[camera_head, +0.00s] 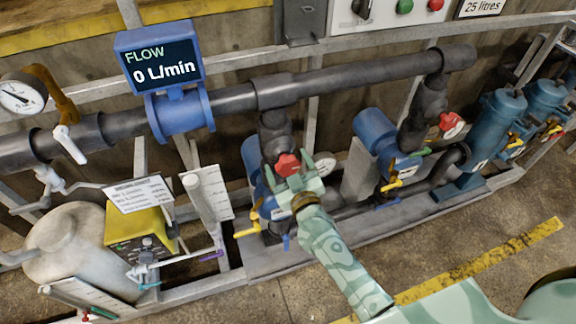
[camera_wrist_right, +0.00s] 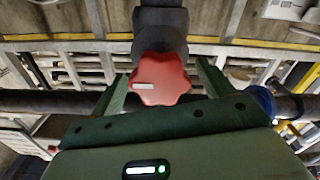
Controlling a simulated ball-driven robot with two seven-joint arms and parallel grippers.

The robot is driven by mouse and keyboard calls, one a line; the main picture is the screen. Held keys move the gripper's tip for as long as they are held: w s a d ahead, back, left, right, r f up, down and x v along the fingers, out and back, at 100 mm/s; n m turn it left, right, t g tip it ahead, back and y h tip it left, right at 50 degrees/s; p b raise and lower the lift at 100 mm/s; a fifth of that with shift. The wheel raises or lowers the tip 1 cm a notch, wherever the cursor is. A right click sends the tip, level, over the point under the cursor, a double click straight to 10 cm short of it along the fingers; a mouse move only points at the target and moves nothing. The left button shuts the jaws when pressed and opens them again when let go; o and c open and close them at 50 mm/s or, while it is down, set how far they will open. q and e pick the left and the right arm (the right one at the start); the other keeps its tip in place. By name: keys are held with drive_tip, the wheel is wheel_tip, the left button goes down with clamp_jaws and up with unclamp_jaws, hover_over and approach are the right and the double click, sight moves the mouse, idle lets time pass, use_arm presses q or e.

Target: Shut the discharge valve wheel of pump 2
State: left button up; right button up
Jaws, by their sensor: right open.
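A red lobed valve wheel (camera_head: 287,164) sits on the vertical dark pipe above the left blue pump (camera_head: 250,158). A second red wheel (camera_head: 451,125) is on the pipe above the right blue pump (camera_head: 375,130). I cannot read which pump is number 2. My right gripper (camera_head: 290,174) is open at the left wheel. In the right wrist view the red wheel (camera_wrist_right: 160,80), with a pale mark on it, lies between the two spread green fingers. There appear to be gaps on both sides; contact cannot be made out. My left gripper is not in view.
The flow display (camera_head: 160,58) reads 0 L/min. A thick dark pipe (camera_head: 345,80) runs behind the wheels. Yellow-handled valves (camera_head: 248,229) sit low by the pumps. A yellow box (camera_head: 139,232) and pale tank (camera_head: 70,245) stand left. Floor is clear in front right.

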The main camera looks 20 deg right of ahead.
drive_tip(key=c, duration=1)
drive_tip(key=shift+r+m, duration=0.1)
drive_tip(key=shift+m, duration=0.2)
